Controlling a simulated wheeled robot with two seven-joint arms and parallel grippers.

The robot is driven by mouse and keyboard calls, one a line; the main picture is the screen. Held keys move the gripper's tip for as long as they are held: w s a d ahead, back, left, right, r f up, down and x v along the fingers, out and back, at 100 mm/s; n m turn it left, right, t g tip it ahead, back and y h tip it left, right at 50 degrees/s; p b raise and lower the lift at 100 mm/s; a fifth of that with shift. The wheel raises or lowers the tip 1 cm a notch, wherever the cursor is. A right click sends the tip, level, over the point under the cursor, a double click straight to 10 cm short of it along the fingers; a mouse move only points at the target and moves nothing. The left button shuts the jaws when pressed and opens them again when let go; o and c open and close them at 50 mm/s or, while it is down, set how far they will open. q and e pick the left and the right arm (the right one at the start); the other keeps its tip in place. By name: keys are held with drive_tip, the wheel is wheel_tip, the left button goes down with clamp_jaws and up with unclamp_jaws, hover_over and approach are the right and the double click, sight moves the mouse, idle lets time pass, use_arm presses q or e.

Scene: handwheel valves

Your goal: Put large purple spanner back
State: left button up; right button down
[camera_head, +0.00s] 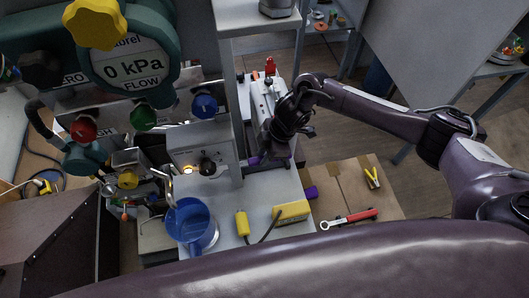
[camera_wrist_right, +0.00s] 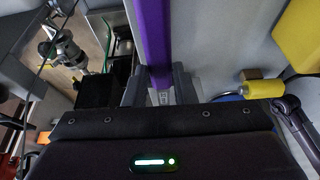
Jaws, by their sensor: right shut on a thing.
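My right gripper (camera_head: 264,154) reaches over the grey bench beside the panel post. It is shut on the large purple spanner (camera_head: 254,161), of which only a short purple end shows in the head view. In the right wrist view, the spanner's purple handle (camera_wrist_right: 155,40) runs straight away from between the fingers of my right gripper (camera_wrist_right: 160,92). The spanner's far end is out of that view, so I cannot tell whether it touches anything. My left gripper is not in view.
A blue jug (camera_head: 190,226), a yellow meter (camera_head: 291,211) and its yellow probe (camera_head: 242,223) are on the bench front. A red-handled tool (camera_head: 349,219) and yellow pliers (camera_head: 373,178) lie on cardboard at right. Coloured handwheels and a gauge (camera_head: 125,65) hang at left.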

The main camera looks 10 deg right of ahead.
drive_tip(key=shift+f+b, duration=0.45)
drive_tip(key=shift+f, duration=0.25)
drive_tip(key=c, duration=0.6)
unclamp_jaws()
drive_tip(key=shift+c, duration=0.2)
drive_tip(key=shift+r, duration=0.1)
drive_tip(key=shift+p+v, duration=2.85)
drive_tip(key=shift+v, duration=0.05)
